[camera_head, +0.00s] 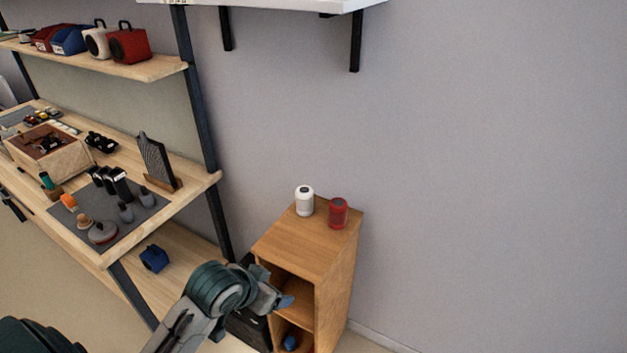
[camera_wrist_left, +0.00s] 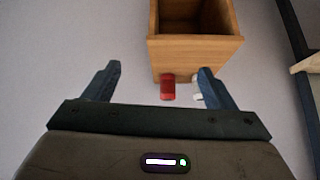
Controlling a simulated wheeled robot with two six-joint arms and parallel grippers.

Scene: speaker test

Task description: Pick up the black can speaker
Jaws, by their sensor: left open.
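I cannot pick out the black can speaker for certain. Several small black upright objects (camera_head: 121,184) stand on the dark mat of the workbench at left in the head view; they are too small to identify. A white can speaker (camera_head: 305,201) and a red can speaker (camera_head: 338,212) stand on top of the wooden cabinet (camera_head: 300,242). My left gripper (camera_head: 282,299) is in front of the cabinet, below its top. In the left wrist view its jaws (camera_wrist_left: 158,70) are open and empty, with the red can (camera_wrist_left: 168,87) beyond them and the white can (camera_wrist_left: 197,88) partly behind one finger.
The workbench (camera_head: 190,196) holds a wooden crate (camera_head: 62,165), a board on a stand (camera_head: 157,161) and other items. A shelf (camera_head: 150,68) with red, white and blue objects hangs above it. A blue object (camera_head: 154,258) lies on the lower shelf. Bare wall is at right.

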